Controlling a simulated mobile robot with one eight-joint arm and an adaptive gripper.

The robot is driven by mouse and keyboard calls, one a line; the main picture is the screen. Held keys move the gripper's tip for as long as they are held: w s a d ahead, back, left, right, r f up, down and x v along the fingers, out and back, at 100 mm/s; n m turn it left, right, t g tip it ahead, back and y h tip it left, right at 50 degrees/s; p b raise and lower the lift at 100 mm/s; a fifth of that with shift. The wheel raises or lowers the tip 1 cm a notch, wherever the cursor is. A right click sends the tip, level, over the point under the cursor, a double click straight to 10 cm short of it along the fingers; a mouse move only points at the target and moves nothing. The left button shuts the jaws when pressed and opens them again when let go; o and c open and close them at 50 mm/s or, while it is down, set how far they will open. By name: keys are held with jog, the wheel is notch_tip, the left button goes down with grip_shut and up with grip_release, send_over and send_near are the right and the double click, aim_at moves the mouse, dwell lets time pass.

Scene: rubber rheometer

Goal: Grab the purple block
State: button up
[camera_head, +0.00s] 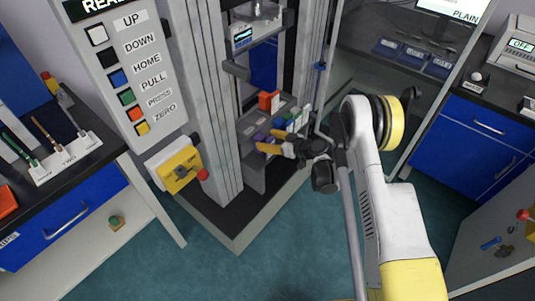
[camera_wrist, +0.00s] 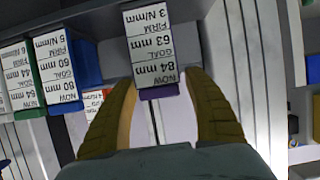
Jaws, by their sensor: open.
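The purple block (camera_wrist: 160,92) shows in the wrist view as a small purple edge under a white label reading 84 mm NOW, 63 GOAL and 3 N/mm FIRM, upside down. The label hides most of it. My gripper (camera_wrist: 161,78) is open, with one yellow finger on each side of the label and block. I cannot tell whether either finger touches the block. In the head view my gripper (camera_head: 262,144) reaches left into the machine's shelf, with its fingertips close to the purple block (camera_head: 259,137).
In the wrist view a blue block (camera_wrist: 88,64) and a green block stand left of the purple one, with similar labels. The grey shelf (camera_head: 256,176) lies between machine columns. A red-orange block (camera_head: 268,101) sits above. A button panel (camera_head: 130,75) stands at left.

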aim_at(263, 139)
jog(key=b+x, duration=0.1)
jog(key=x, duration=0.2)
jog(key=shift+w+f, duration=0.1)
jog(key=shift+f, duration=0.15)
jog(key=shift+r, duration=0.1)
jog(key=shift+c, duration=0.2)
grip_shut()
